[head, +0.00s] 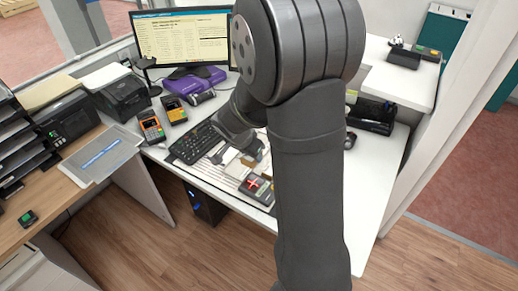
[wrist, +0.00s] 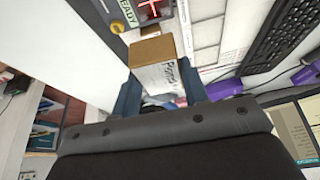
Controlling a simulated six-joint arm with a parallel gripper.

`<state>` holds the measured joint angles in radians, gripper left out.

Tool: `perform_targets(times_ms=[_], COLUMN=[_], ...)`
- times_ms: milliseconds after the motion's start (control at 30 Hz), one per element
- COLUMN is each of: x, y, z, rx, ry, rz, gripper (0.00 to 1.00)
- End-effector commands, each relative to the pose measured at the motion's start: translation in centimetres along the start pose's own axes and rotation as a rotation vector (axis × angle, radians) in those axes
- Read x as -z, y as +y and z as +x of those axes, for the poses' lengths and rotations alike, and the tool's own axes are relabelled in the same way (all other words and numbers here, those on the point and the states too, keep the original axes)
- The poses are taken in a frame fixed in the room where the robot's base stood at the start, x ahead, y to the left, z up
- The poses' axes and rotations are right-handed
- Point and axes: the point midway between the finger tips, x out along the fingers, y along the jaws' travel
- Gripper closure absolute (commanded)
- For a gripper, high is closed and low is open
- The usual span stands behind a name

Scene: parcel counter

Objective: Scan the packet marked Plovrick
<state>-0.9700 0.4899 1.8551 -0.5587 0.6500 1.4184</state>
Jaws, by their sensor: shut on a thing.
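My gripper (wrist: 161,78) is shut on a small brown packet (wrist: 152,49), with one blue finger on each side of it. The packet's white label (wrist: 157,78) faces the wrist camera and carries handwriting starting with P; I cannot read all of it. In the head view my gripper (head: 243,148) is low over the white desk, partly hidden by my arm, and a brown part of the packet (head: 248,162) shows beside it. A scanner with a red cross (head: 256,187) is just in front of the packet; in the wrist view the scanner (wrist: 150,10) shows READY, close beyond the packet.
A keyboard (head: 190,143) lies left of my gripper. Two card terminals (head: 152,128), a purple box (head: 196,83) and a monitor (head: 184,38) stand farther back. A black device (head: 371,117) sits to the right. The desk's front edge is near the scanner.

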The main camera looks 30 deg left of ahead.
Motion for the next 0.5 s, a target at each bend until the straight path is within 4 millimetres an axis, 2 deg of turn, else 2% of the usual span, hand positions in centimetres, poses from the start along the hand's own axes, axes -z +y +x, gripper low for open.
perform_targets(times_ms=[500], x=[-2.2], y=[0.1], z=[5.3], rx=[-0.004], ry=[-0.003], rz=[-0.003], gripper=[0.84])
